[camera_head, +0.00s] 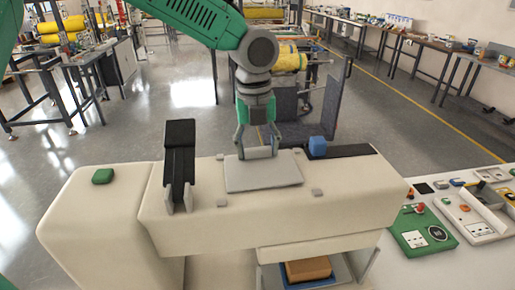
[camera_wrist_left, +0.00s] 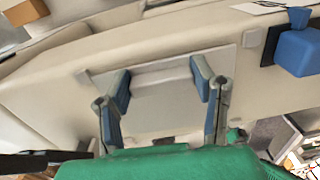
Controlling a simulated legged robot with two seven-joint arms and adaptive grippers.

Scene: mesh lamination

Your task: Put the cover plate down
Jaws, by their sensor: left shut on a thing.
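The cover plate (camera_head: 264,178) is a flat light-grey plate with a raised block on it. It lies level at the top of the beige machine (camera_head: 350,200), between a black bracket and a blue block; I cannot tell whether it touches the surface or hovers just above. My left gripper (camera_head: 257,153) points down over the plate's rear part and is shut on its raised block. In the left wrist view the blue-padded fingers (camera_wrist_left: 160,88) stand on either side of the block on the plate (camera_wrist_left: 160,112). My right gripper is not in view.
A black upright bracket (camera_head: 180,155) stands left of the plate. A blue block (camera_head: 317,146) on a black strip is to the right. Small grey tabs (camera_head: 318,191) sit near the plate. A green button (camera_head: 103,176) is at left; a control panel (camera_head: 425,230) at right.

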